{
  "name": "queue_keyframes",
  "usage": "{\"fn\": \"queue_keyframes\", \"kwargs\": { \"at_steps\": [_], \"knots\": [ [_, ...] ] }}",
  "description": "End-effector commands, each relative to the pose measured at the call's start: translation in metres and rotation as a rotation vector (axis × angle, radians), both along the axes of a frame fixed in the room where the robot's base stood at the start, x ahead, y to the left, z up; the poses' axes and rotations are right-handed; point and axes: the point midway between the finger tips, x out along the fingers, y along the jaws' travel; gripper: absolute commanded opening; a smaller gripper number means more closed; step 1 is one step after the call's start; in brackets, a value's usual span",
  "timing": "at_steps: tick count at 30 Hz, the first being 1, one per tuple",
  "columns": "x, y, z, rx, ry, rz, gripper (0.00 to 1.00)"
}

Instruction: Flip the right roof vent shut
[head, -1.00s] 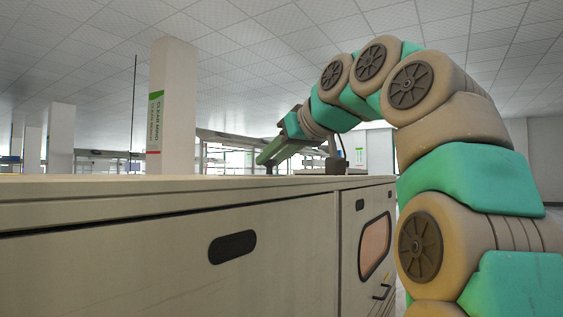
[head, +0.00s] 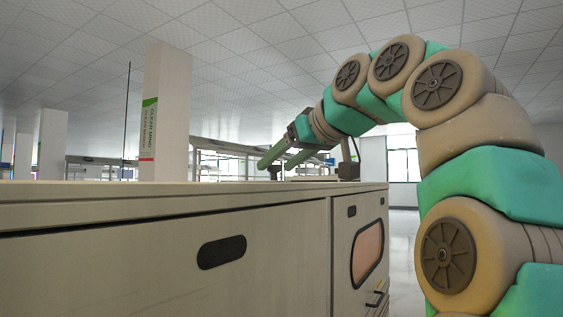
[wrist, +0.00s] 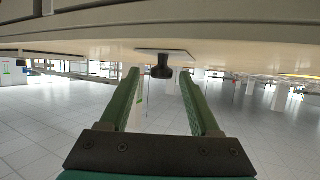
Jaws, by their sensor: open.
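My gripper (head: 276,162) reaches over the top of the pale cabinet (head: 120,240), low above its far part. In the wrist view its two green fingers (wrist: 161,82) are spread apart with nothing between them. A dark round knob (wrist: 162,68) on a pale flat plate shows just beyond the fingertips, roughly centred in the gap and apart from them. The wrist picture seems upside down, with the cabinet top along its upper edge. In the head view, a small dark piece (head: 275,172) shows below the fingers. I cannot tell which piece is the right roof vent, or its angle.
A dark block (head: 348,171) with a thin curved cable stands on the cabinet's right end, close to my arm. The cabinet front has a dark oval handle slot (head: 222,252) and an orange window (head: 368,253). A white pillar (head: 165,110) stands behind.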

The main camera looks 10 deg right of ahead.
Motion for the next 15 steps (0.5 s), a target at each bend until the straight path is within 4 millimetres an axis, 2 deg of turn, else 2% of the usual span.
{"fn": "queue_keyframes", "kwargs": {
  "at_steps": [5,15],
  "knots": [
    [-0.009,-0.004,0.005,0.000,-0.003,-0.001,0.63],
    [-0.054,-0.023,0.026,0.001,-0.004,-0.002,0.63]
  ]
}}
